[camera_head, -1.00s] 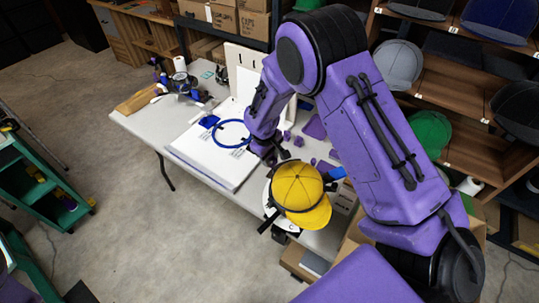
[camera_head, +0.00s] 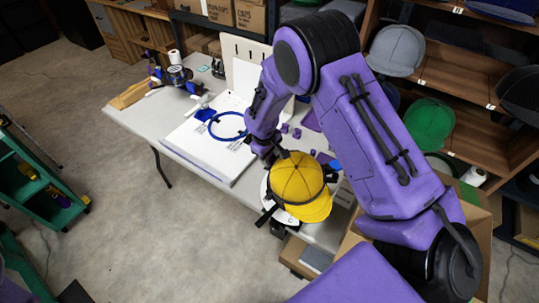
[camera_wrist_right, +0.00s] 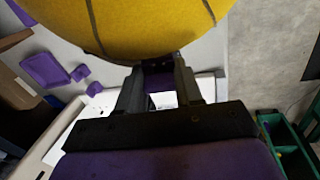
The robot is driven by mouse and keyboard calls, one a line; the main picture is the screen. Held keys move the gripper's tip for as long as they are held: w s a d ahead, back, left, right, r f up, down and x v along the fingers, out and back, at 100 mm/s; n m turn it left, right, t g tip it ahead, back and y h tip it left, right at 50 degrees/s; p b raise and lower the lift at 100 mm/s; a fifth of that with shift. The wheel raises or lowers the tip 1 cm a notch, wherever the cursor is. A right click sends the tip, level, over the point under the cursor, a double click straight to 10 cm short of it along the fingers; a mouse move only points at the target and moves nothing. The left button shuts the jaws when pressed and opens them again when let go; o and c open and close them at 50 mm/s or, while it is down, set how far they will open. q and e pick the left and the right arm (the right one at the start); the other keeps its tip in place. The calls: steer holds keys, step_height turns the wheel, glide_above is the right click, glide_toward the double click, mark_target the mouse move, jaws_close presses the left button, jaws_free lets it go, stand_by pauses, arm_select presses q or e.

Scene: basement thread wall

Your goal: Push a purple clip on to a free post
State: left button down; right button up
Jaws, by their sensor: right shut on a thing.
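My right gripper (camera_head: 276,158) is at the left rear side of a yellow cap (camera_head: 300,182), close against it in the head view. In the right wrist view the fingers (camera_wrist_right: 160,82) are shut on a small dark purple piece, a purple clip (camera_wrist_right: 159,80), just below the edge of the cap (camera_wrist_right: 140,25). Other purple clips (camera_head: 297,133) lie loose on the table behind the cap; two show in the wrist view (camera_wrist_right: 80,72). I cannot make out the posts clearly; the cap and my arm hide part of that area. My left gripper is not in view.
The grey table (camera_head: 135,117) carries a white board with a blue hoop (camera_head: 228,126), and a beige slotted panel (camera_head: 245,50) stands behind. A purple tray (camera_wrist_right: 45,70) lies near the clips.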

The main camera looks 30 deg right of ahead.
steer(key=shift+f, duration=0.15)
stand_by(0.3)
steer(key=shift+d+f, duration=0.15)
steer(key=shift+f, duration=0.25)
steer(key=o, duration=1.1)
steer(key=r, duration=0.3)
steer(key=a+r+b, duration=0.1)
steer(key=r, duration=0.2)
steer(key=r+b, duration=0.1)
steer(key=r, duration=0.2)
steer(key=shift+s+a+r, duration=0.15)
steer(key=shift+s+a, duration=0.05)
steer(key=shift+a, duration=0.15)
steer(key=shift+r, duration=0.55)
